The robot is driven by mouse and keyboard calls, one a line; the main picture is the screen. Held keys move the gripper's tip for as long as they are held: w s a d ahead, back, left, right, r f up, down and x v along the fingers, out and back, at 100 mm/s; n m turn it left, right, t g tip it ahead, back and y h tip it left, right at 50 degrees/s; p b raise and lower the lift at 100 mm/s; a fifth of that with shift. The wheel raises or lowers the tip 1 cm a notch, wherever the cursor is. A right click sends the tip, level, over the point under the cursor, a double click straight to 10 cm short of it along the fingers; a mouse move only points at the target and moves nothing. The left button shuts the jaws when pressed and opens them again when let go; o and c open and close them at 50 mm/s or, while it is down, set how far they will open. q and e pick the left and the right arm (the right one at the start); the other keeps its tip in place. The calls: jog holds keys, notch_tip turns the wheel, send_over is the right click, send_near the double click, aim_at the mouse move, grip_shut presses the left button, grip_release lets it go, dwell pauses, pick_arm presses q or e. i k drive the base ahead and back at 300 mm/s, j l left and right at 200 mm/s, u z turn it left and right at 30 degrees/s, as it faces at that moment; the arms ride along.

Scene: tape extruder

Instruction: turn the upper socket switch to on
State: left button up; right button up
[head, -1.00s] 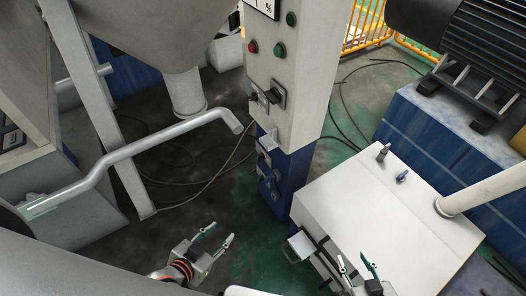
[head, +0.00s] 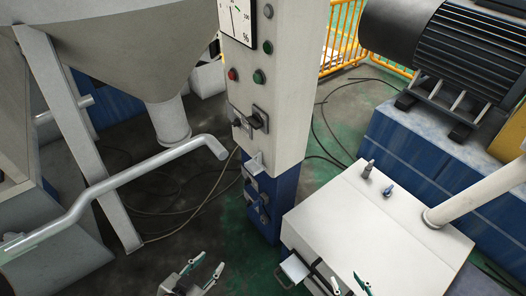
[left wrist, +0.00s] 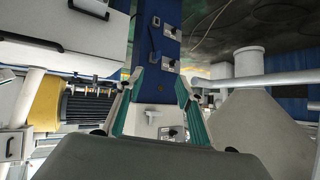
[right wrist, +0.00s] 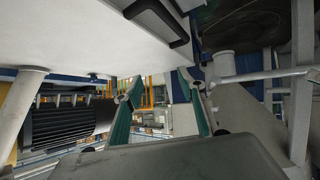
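The upper socket switch (head: 250,166) appears to be the upper of the small units on the blue lower part of the column (head: 287,195); its on or off setting is too small to read. Another socket unit (head: 263,199) sits below it. In the left wrist view, which looks upside down, the blue part (left wrist: 150,45) and its units show beyond the fingers. My left gripper (head: 209,264) is open and empty, in front of the column and apart from it. My right gripper (head: 348,281) is open and empty near the white cabinet's front edge.
The white cabinet (head: 385,225) stands right of the column. A bent grey pipe (head: 125,185) and a hopper (head: 130,65) stand to the left. Black rotary switches (head: 259,118) and buttons (head: 258,76) sit higher on the column. Cables lie on the floor.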

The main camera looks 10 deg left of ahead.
aim_at(248, 181)
jog(key=j+z, duration=0.45)
jog(key=j, duration=1.1)
jog(key=i+j+z, duration=0.15)
jog(key=i+j, duration=0.15)
jog(key=i+j+z, duration=0.15)
jog(key=j, duration=0.25)
jog(key=i, duration=0.1)
